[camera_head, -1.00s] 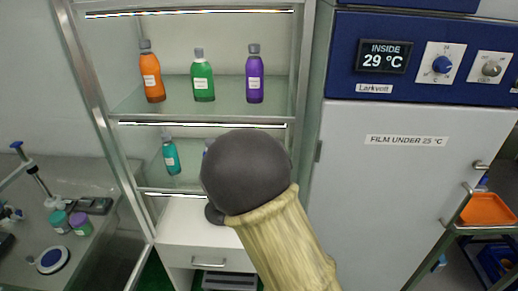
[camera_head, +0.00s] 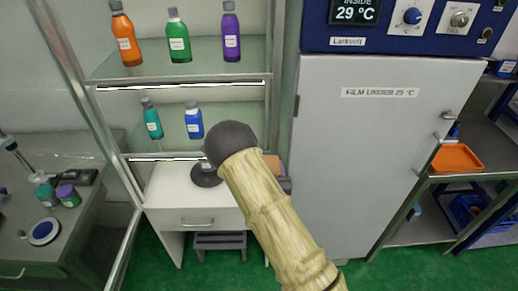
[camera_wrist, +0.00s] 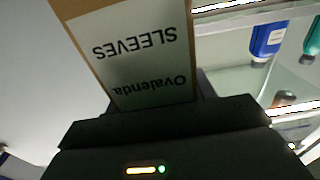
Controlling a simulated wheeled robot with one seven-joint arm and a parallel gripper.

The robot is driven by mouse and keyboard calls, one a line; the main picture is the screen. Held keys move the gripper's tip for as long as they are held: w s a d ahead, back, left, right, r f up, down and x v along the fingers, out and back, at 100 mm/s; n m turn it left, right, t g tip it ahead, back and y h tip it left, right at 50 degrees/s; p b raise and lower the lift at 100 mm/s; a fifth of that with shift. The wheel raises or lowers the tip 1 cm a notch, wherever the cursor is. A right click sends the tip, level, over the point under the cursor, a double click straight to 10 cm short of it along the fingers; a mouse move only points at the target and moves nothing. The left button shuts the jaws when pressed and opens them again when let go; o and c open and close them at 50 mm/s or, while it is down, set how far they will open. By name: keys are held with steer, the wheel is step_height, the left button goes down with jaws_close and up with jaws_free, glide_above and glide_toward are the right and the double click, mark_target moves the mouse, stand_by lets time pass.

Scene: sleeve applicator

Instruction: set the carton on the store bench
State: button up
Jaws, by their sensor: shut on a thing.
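The carton (camera_wrist: 130,50) fills the upper middle of the wrist view, with brown edges and a white label reading "Ovalenda SLEEVES", upside down there. My gripper (camera_wrist: 155,103) is shut on its near end. In the head view my arm hides most of the gripper; a small brown patch (camera_head: 272,164) beside the arm appears to be part of the carton. A white bench with a drawer (camera_head: 195,218) stands below the glass shelves; I cannot tell if it is the store bench. A dark round base (camera_head: 206,178) stands on its top, partly behind my arm.
Glass shelves hold several bottles, including a blue one (camera_head: 194,120). A closed cabinet (camera_head: 375,150) reads "FILM UNDER 25 °C", its display 29 °C. A grey counter (camera_head: 85,235) is at left. A rack with an orange tray (camera_head: 457,158) is at right. Green floor lies between.

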steer(key=s+d+f, duration=0.4)
steer(key=d+f, duration=0.2)
steer(key=f, duration=0.5)
steer(key=shift+d+f, duration=0.2)
steer(key=shift+d, duration=0.15)
steer(key=shift+d, duration=0.1)
steer(key=shift+s, duration=0.15)
